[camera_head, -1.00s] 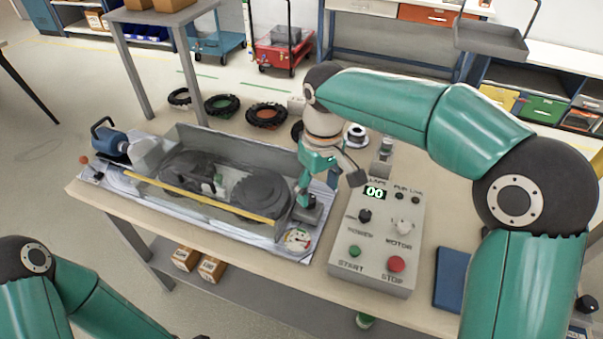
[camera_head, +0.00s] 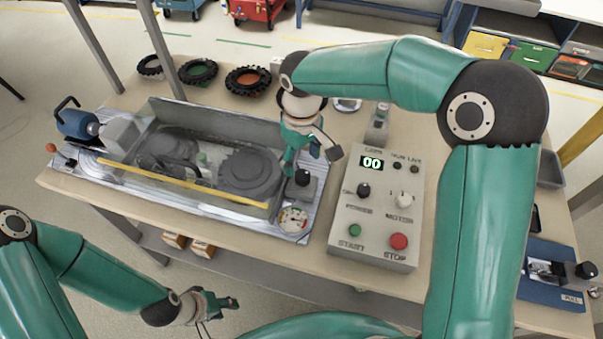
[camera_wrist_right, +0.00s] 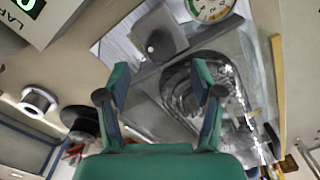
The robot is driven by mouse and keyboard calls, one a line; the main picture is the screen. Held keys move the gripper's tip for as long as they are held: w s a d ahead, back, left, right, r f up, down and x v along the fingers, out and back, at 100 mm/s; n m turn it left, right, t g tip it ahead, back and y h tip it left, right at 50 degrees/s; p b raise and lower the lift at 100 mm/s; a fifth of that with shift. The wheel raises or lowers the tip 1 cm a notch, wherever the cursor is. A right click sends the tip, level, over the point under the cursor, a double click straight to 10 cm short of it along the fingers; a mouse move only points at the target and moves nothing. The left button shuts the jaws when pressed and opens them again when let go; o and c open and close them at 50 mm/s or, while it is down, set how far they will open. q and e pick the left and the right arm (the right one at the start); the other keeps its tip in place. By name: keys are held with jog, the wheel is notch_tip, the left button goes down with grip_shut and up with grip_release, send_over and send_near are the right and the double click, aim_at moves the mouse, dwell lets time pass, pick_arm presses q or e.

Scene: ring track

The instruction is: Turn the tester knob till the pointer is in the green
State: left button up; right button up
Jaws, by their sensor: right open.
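The tester knob (camera_head: 302,178) is a black knob on a grey block at the near right corner of the grey tray unit. In the right wrist view the knob (camera_wrist_right: 154,44) lies beyond the fingertips. The round gauge (camera_head: 292,219) with coloured bands sits just in front of it; in the wrist view the gauge (camera_wrist_right: 211,6) is cut by the top edge. I cannot make out where its pointer stands. My right gripper (camera_head: 311,158) is open and empty, just behind the knob; its spread fingers also show in the wrist view (camera_wrist_right: 160,78). My left gripper (camera_head: 222,303) hangs low, off the table's front edge.
A control box (camera_head: 375,210) with a 00 display, knobs and buttons stands right of the tester. Black tyres (camera_head: 199,72) lie at the table's back. A blue motor (camera_head: 76,122) is at the left end. A blue tray (camera_head: 548,285) is at the right.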

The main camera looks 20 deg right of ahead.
aim_at(302, 174)
notch_tip(302, 174, down, 7)
jog(key=shift+s+r, duration=0.1)
dwell(0.3)
jog(key=c, duration=1.1)
jog(key=shift+c, duration=0.2)
